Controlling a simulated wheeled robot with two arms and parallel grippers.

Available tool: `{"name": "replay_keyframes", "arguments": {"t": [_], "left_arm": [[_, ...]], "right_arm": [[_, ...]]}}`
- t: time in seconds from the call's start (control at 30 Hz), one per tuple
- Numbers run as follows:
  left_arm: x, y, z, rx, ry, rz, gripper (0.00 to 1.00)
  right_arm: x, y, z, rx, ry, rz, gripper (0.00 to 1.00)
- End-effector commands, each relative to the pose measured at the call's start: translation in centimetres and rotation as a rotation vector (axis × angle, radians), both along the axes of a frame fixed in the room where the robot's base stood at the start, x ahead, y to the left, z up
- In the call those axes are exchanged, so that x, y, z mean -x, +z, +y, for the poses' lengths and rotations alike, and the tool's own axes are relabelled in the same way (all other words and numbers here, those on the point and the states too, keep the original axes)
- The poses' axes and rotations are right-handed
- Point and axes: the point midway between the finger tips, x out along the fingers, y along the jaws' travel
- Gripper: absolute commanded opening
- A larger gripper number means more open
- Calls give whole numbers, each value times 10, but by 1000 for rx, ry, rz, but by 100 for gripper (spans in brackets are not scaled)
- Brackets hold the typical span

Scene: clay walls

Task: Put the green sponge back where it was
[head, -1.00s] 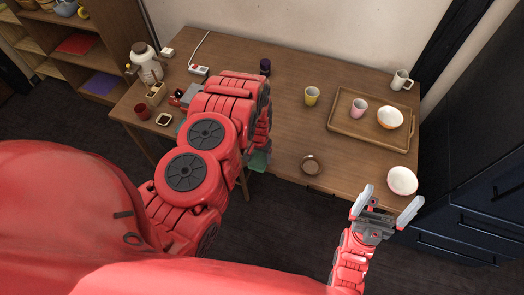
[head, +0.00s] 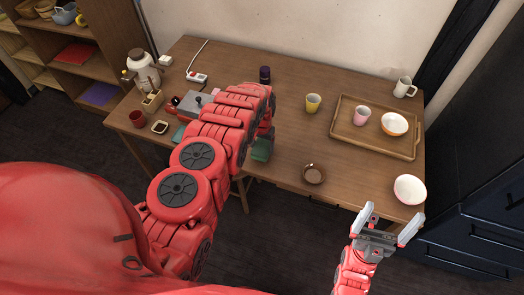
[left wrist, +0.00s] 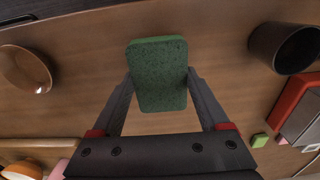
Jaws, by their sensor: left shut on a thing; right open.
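The green sponge (left wrist: 158,75) is a dark green speckled block. It sits between the two fingers of my left gripper (left wrist: 160,88), which is shut on it, above the brown table (left wrist: 215,60). In the head view, my left arm hides most of this gripper. A green patch, likely the sponge (head: 262,149), shows below the arm by the table's front edge. I cannot tell the gap between sponge and table. My right gripper (head: 390,229) is open and empty, off the table's front right corner.
A brown bowl (head: 313,173) and a white bowl (head: 410,189) stand to the right. A tray (head: 348,139) holds a pink cup and an orange bowl. A grey-and-red object (head: 194,104) lies left of my arm.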

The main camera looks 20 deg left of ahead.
Motion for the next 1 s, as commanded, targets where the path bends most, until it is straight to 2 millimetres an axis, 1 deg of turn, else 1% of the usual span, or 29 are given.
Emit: {"name": "replay_keyframes", "arguments": {"t": [0.03,0.13,0.2,0.3,0.7,0.83,0.87,0.9,0.97,1.0], "left_arm": [[3,-7,0,0,0,6,0],[4,-17,0,0,0,6,0],[1,-24,0,0,0,1,0],[4,-31,0,0,0,7,0],[2,-33,0,0,0,4,0],[3,-37,0,0,0,4,0],[3,-37,0,0,-1,4,80],[2,-36,0,0,0,4,87],[2,-36,0,0,-1,4,98],[2,-36,0,0,-1,4,100]], "right_arm": [[0,4,0,0,0,0,100],[0,7,0,0,0,0,100],[0,2,0,0,0,0,100],[0,1,0,0,0,0,100],[0,1,0,0,0,0,100],[0,-4,0,0,0,0,100],[0,-3,0,0,0,0,100],[0,-2,0,0,0,0,100],[0,-2,0,0,0,0,100],[0,-2,0,0,0,0,100]]}}
